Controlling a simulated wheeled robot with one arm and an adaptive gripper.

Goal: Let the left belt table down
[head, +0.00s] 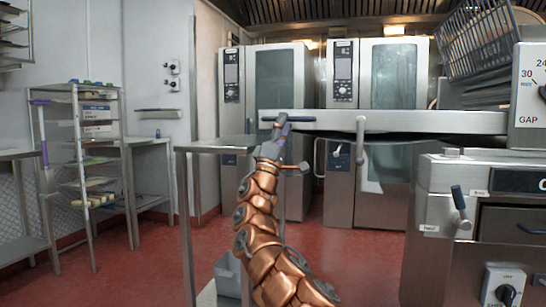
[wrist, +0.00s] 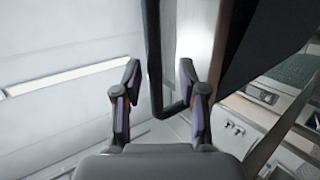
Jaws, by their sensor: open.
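The left belt table (head: 420,121) is raised level and reaches left from the machine at the right. A dark bar handle (head: 275,119) is at its left end. My gripper (head: 283,130) is at that end, close to the handle. In the wrist view my gripper (wrist: 160,68) is open, its two fingers apart. A dark bar (wrist: 154,50), seemingly the handle, runs between the fingers, with the pale metal of the table end beside it. I cannot tell whether a finger touches it.
A grey lever (head: 361,140) hangs below the table. The machine body (head: 440,180) with knobs stands at right. Two ovens (head: 283,80) are behind. A steel side table (head: 212,147) stands left of my arm, and a shelf rack (head: 85,150) farther left. Red floor lies open between.

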